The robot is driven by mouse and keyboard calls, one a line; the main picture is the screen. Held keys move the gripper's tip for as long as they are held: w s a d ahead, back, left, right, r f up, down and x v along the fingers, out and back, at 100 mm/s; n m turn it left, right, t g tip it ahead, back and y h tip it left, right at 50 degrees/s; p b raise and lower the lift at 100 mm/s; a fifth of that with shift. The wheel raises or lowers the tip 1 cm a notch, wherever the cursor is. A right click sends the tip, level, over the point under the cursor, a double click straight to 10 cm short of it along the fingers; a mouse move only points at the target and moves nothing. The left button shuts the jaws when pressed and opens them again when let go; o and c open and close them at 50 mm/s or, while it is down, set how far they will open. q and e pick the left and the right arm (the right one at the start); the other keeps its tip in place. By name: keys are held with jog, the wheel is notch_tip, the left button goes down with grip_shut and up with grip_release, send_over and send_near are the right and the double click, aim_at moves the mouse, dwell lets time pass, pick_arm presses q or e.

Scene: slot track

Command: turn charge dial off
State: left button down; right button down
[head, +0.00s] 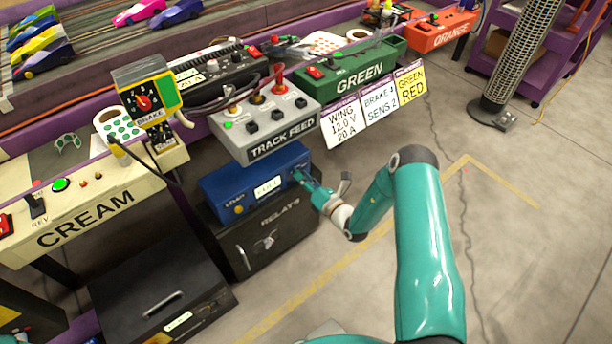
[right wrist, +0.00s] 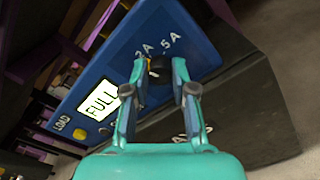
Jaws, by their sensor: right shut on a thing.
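The blue charger box (head: 262,182) sits on top of the black relays cabinet under the track feed panel. In the right wrist view its lit display (right wrist: 97,102) reads FULL, with the label LOAD and a yellow button (right wrist: 79,134) near one end. The charge dial (right wrist: 181,70) is a small dark knob on the box face, with labels that look like 2A and .5A beside it. My right gripper (right wrist: 163,76) is closed on the dial from both sides, and its fingers hide part of it. In the head view the right gripper (head: 303,181) reaches the box's right end.
The black relays cabinet (head: 268,240) stands below the box. The grey track feed panel (head: 262,130) overhangs it, with cables above. Hanging cards (head: 343,121) are to the right. The cream desk (head: 90,215) is at the left.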

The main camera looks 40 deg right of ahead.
jog(key=shift+s+f+n+p, duration=0.1)
jog(key=shift+f+n+p, duration=0.15)
jog(key=shift+n, duration=1.85)
jog(key=shift+s+f+n+p, duration=0.1)
jog(key=shift+n+p, duration=0.1)
jog(key=shift+n, duration=1.9)
jog(key=c, duration=1)
grip_release()
jog(key=shift+w, duration=0.1)
jog(key=shift+o, duration=0.2)
jog(key=shift+r, duration=0.15)
